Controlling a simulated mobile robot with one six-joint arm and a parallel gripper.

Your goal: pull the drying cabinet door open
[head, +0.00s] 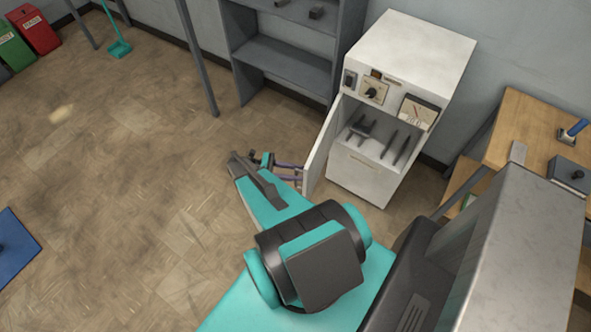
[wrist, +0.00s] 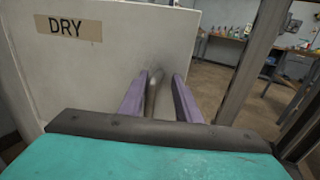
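The white drying cabinet (head: 410,50) stands against the back wall in the head view. Its door (head: 322,150) is swung well out to the left, and the inside with dark rods shows. In the wrist view the door's outer face (wrist: 90,75) fills the left, with a "DRY" label. My gripper (head: 288,172) is at the outer side of the door. In the wrist view its two purple fingers (wrist: 163,98) stand apart on either side of the grey door handle (wrist: 155,88). A gap shows between the handle and the right finger.
A grey shelf unit (head: 282,62) stands left of the cabinet. A wooden workbench (head: 530,125) is at the right. A blue mat (head: 12,248) lies far left, and red (head: 35,30) and green (head: 14,48) bins stand at the back left.

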